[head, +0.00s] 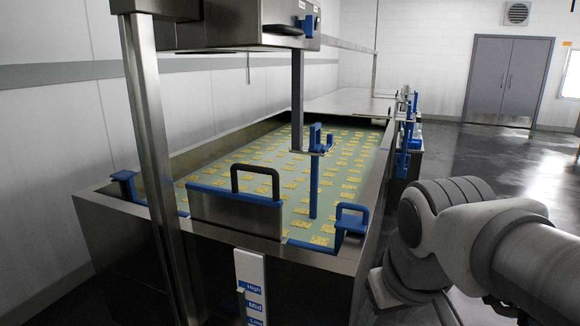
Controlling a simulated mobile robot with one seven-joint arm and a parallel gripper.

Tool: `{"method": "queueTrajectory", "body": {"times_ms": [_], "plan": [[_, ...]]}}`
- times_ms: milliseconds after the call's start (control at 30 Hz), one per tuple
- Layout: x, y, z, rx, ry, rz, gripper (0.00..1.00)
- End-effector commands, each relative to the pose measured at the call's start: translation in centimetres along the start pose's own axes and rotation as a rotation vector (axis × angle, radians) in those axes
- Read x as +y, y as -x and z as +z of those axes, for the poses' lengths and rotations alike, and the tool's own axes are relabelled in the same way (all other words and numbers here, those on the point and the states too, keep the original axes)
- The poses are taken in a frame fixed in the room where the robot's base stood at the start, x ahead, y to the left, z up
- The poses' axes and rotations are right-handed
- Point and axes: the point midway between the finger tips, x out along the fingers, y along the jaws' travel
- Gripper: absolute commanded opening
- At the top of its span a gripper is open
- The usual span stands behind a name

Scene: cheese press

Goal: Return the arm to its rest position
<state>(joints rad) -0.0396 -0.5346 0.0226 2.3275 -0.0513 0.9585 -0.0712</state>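My arm (515,240) shows at the lower right of the head view. Its white and grey links reach in from the right edge and bend down beside the right wall of the vat. My gripper is out of the frame, so its fingers and anything in them are hidden.
A steel vat (345,262) with yellow pieces in pale liquid fills the middle. A steel plate with a dark handle (237,212) stands at its near end. A steel post (150,130) rises at left. A High/Mid/Low scale (251,285) is in front. Open floor (500,160) lies right.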

Motion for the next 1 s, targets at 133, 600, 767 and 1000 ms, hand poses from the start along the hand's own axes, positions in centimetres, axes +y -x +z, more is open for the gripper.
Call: {"method": "queueTrajectory", "body": {"times_ms": [133, 600, 767, 1000], "plan": [[0.1, 0.3, 3.0, 0.063, -0.098, -0.011, 0.57], [0.8, 8.2, 1.5, 0.101, -0.162, -0.022, 0.57], [1.0, 10.5, 0.6, 0.101, -0.161, -0.022, 0.57], [1.1, 11.6, 0.2, 0.1, -0.161, -0.022, 0.57]]}}
